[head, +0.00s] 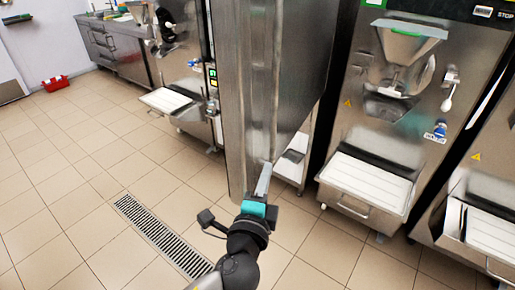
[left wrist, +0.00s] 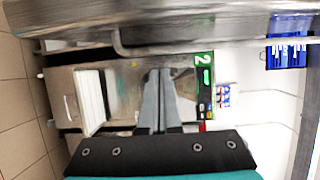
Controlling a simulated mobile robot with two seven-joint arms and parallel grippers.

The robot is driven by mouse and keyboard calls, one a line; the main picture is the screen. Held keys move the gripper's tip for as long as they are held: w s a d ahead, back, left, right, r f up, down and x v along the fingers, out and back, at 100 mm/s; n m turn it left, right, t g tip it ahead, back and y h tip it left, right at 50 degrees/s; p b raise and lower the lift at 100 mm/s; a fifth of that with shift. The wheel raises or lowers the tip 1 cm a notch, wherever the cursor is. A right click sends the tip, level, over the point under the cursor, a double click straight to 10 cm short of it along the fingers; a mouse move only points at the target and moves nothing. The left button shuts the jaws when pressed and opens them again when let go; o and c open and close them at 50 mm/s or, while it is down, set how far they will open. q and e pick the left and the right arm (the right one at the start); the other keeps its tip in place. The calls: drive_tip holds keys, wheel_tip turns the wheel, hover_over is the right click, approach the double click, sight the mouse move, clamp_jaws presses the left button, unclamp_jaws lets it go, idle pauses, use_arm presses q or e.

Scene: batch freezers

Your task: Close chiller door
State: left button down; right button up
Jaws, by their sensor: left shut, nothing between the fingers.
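The chiller door (head: 240,90) is a tall stainless steel panel in the middle of the head view. It appears to stand open, and most of the chiller body is hidden. My left gripper (head: 264,178) is shut and empty, with its fingers at the lower part of the door; I cannot tell whether they touch it. In the left wrist view my left gripper (left wrist: 159,75) points toward a steel surface with a long bar handle (left wrist: 200,46) across the top, probably the door. My right gripper is in neither view.
Steel batch freezers stand right (head: 365,185) and behind left (head: 170,101) of the door, with white trays jutting out. A floor drain grate (head: 160,235) runs along the tiles. The left floor is mostly clear.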

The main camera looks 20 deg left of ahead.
sight(256, 149)
use_arm(q)
drive_tip(key=w, duration=0.7)
drive_tip(key=shift+a, duration=0.2)
drive_tip(key=a, duration=0.2)
drive_tip(key=w+a+p, duration=0.1)
drive_tip(key=a, duration=0.1)
drive_tip(key=shift+s, duration=0.1)
